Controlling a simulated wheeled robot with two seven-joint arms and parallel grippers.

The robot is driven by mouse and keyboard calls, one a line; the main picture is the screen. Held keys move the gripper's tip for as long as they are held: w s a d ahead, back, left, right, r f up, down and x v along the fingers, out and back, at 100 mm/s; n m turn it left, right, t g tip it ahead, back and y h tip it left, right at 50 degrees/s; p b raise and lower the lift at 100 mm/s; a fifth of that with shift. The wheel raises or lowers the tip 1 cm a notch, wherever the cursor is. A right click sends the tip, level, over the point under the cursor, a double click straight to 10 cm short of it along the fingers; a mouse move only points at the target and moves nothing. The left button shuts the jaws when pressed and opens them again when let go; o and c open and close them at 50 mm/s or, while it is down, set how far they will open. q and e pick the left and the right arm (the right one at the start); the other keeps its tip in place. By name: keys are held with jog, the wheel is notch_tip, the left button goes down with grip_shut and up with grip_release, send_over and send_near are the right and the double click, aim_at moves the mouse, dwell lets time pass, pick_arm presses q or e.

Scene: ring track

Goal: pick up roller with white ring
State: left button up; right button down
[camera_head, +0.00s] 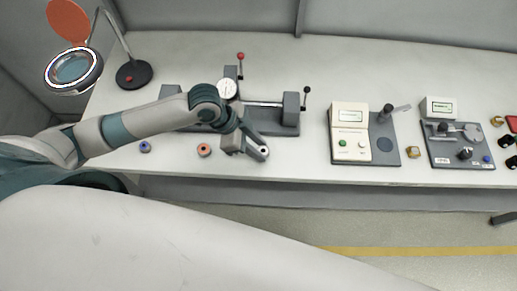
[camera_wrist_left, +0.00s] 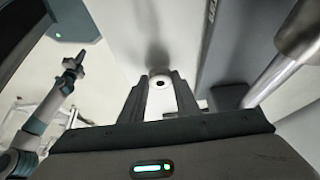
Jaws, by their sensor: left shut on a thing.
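The roller with the white ring (camera_wrist_left: 161,82) shows end-on in the left wrist view, a white round with a dark centre between the fingertips. My left gripper (camera_wrist_left: 159,86) is shut on it, one finger on each side. In the head view my left gripper (camera_head: 263,153) is low over the front of the bench, right of the red-orange roller, and its fingers mostly hide what it holds. Whether the roller touches the bench is not clear. An arm that looks like my right one, with a small gripper (camera_wrist_left: 73,65), shows at the left of the wrist view; its jaws are too small to read.
A blue roller (camera_head: 145,147) and a red-orange roller (camera_head: 204,150) stand left of the gripper. Behind it is a grey fixture with a dial gauge (camera_head: 228,89). A magnifier lamp (camera_head: 75,70) stands left; a cream tester (camera_head: 350,133) and a grey device (camera_head: 457,145) stand right.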

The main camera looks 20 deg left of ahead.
pick_arm(q)
notch_tip(320, 180, up, 3)
jog(key=shift+f+b, duration=0.2)
jog(key=shift+b, duration=0.25)
jog(key=s+d+r+p, duration=0.2)
jog(key=s+d+r, duration=0.4)
jog(key=s, duration=0.4)
jog(key=shift+r, duration=0.45)
